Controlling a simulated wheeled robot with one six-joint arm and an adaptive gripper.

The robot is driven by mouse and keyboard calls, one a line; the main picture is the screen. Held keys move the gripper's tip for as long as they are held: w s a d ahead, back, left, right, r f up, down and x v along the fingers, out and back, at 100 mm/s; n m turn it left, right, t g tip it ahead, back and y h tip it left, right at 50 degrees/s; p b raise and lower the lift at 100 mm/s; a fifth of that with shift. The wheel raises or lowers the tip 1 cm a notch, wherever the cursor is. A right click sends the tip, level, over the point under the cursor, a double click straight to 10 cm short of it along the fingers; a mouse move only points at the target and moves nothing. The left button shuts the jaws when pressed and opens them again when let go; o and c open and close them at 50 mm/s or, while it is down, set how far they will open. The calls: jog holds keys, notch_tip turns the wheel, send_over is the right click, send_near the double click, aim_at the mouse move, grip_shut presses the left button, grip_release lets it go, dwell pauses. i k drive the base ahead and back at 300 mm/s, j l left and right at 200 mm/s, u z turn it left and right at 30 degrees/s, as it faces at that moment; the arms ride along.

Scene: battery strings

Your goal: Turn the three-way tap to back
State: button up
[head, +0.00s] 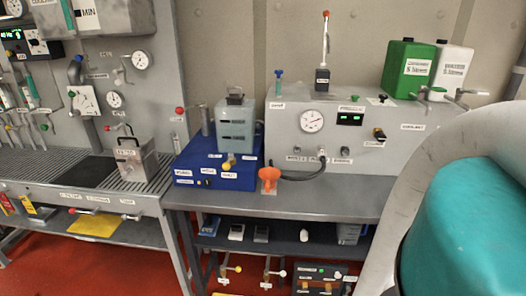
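I cannot tell for sure which fitting is the three-way tap. Several small lever fittings show in the head view. One has a yellow handle (228,163) at the front of the grey block on the blue box. A black lever (380,134) sits on the front of the grey cabinet. Their labels are too small to read. My gripper is out of view; only a large part of my arm, grey and teal, fills the right side.
The grey bench (340,203) has free room in front of the cabinet (430,125). A blue box (190,160) and an orange funnel-like piece (269,175) stand on it. Green (408,70) and white (452,75) containers stand on the cabinet. A grated bench (60,180) is at left.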

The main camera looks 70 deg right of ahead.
aim_at(226, 166)
jog(key=z, duration=1.2)
